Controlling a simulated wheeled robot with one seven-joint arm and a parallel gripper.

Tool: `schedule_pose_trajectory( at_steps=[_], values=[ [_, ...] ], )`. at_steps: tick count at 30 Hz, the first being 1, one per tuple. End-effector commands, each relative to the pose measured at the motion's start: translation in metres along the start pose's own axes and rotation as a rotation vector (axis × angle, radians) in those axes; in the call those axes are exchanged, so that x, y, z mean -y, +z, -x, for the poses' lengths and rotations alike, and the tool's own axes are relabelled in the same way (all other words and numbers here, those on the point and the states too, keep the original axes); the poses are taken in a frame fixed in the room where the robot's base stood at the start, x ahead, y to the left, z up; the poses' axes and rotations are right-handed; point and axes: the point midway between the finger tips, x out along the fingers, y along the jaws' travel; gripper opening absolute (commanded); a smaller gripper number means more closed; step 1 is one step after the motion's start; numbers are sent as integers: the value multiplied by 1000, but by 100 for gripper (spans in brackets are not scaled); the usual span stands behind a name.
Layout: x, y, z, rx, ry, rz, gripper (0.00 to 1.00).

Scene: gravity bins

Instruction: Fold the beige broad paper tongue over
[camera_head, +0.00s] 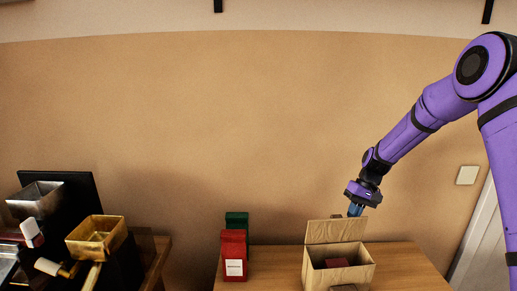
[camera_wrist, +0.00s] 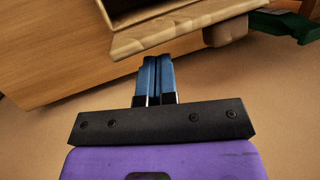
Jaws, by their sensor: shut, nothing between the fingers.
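The beige broad paper tongue (camera_head: 325,232) is the wide back flap of an open cardboard box (camera_head: 357,276) on the table. It stands roughly upright, leaning back slightly. In the wrist view the tongue (camera_wrist: 190,30) crosses the top, just beyond my blue fingertips. My gripper (camera_head: 355,210) is shut and empty, at the upper right edge of the tongue and seemingly behind it. Whether the fingertips touch it I cannot tell. A dark red item (camera_head: 337,263) lies inside the box.
A red bag with a white label (camera_head: 233,262) and a green bag (camera_head: 238,219) stand left of the box. Metal and yellow bins (camera_head: 97,236) stand at the far left. The table (camera_head: 410,264) is clear right of the box. The wall is behind.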

Motion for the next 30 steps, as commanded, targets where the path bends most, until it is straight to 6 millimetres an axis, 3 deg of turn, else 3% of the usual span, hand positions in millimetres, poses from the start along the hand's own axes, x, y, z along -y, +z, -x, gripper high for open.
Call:
schedule_pose_trajectory(
  at_steps=[30],
  values=[
    [0,14,1,0,0,0,0]
  ],
)
